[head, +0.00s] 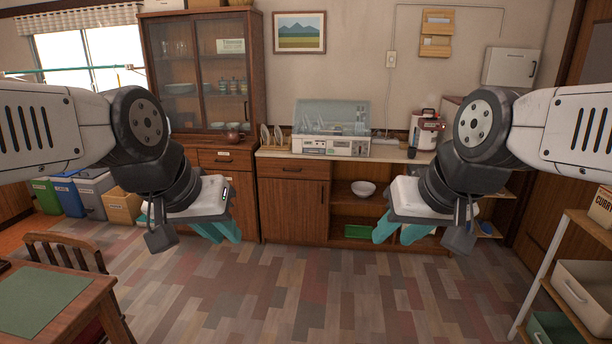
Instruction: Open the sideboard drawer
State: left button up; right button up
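The wooden sideboard (292,208) stands against the back wall. Its drawer (292,170) sits under the worktop, above a cupboard door, and its front looks flush and closed. A small dark handle (292,169) shows on the drawer front. My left gripper (217,232) hangs in front of the tall cabinet, left of the drawer, with its teal fingers apart and empty. My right gripper (402,234) hangs in front of the sideboard's open shelves, with its teal fingers apart and empty. Neither gripper appears to touch the furniture.
A dish dryer (331,130) and a red-and-white appliance (425,130) stand on the worktop. A white bowl (363,189) sits on a shelf. A table (58,300) and chair are at front left; a rack (575,290) is at right. The floor between is clear.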

aim_at(266, 166)
jog(key=i, duration=0.95)
jog(key=i+z, duration=0.1)
jog(key=i, duration=0.85)
jog(key=i+j, duration=0.15)
jog(key=i, duration=0.8)
jog(key=i+j, duration=0.1)
jog(key=i, duration=0.85)
jog(key=l+z, duration=0.05)
